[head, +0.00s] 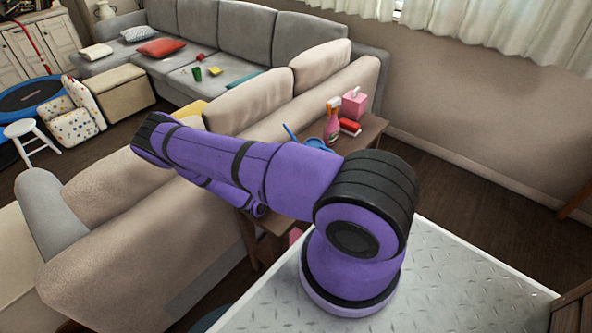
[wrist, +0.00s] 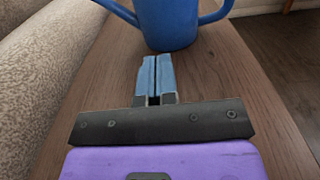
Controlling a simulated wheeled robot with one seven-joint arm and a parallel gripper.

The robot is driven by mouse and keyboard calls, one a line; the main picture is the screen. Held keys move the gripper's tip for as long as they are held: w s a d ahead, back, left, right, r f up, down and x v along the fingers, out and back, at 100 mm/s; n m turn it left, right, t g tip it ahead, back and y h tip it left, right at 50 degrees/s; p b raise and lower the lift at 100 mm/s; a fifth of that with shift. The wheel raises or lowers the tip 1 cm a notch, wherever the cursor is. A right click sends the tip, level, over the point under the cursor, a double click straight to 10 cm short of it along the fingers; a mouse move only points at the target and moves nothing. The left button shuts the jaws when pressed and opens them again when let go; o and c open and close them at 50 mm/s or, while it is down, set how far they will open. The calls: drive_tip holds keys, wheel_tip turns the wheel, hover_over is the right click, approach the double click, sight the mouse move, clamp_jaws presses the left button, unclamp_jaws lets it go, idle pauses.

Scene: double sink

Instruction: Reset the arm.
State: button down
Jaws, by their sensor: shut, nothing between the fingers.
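My purple arm (head: 222,160) reaches out to the left in the head view, then folds back low toward the small wooden table. My gripper (wrist: 155,75) shows in the wrist view, with its two blue fingers together and nothing between them. It is over the wooden tabletop (wrist: 215,85), pointing toward a blue watering can (wrist: 167,25). The can is just beyond the fingertips, apparently upright on the table; its top is cut off. In the head view my arm hides the gripper, and only a bit of the can (head: 318,144) shows above the arm.
A pink spray bottle (head: 332,122), a red item (head: 350,127) and a pink tissue box (head: 354,103) stand on the table's far end. A beige sofa (head: 130,225) runs close along the table's left side. Open floor (head: 450,170) lies to the right.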

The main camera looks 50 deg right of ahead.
drive_tip(key=a, duration=0.6)
drive_tip(key=shift+s, duration=0.15)
drive_tip(key=shift+r, duration=0.15)
drive_tip(key=shift+w+a+r, duration=0.15)
drive_tip(key=shift+w+r, duration=0.05)
drive_tip(key=shift+r, duration=0.1)
drive_tip(key=a+r+m+g+y, duration=0.25)
drive_tip(key=r+m, duration=0.25)
drive_tip(key=r, duration=0.7)
drive_tip(key=w+a+r+m+g+y, duration=0.1)
drive_tip(key=a+r+m+y, duration=0.3)
drive_tip(key=r, duration=0.8)
drive_tip(key=a+r+m+g+y, duration=0.1)
drive_tip(key=a+r+m+y, duration=0.35)
drive_tip(key=r, duration=0.75)
drive_tip(key=s+a+r+m+t+y, duration=0.2)
drive_tip(key=s+a+r+t+y, duration=0.1)
drive_tip(key=s+r, duration=0.8)
drive_tip(key=s+a+r+m+t+y, duration=0.3)
drive_tip(key=s+a+r+t, duration=0.3)
drive_tip(key=s+r, duration=0.5)
drive_tip(key=shift+s+a+r+y, duration=0.2)
drive_tip(key=shift+a+r+y, duration=0.35)
drive_tip(key=shift+r, duration=0.25)
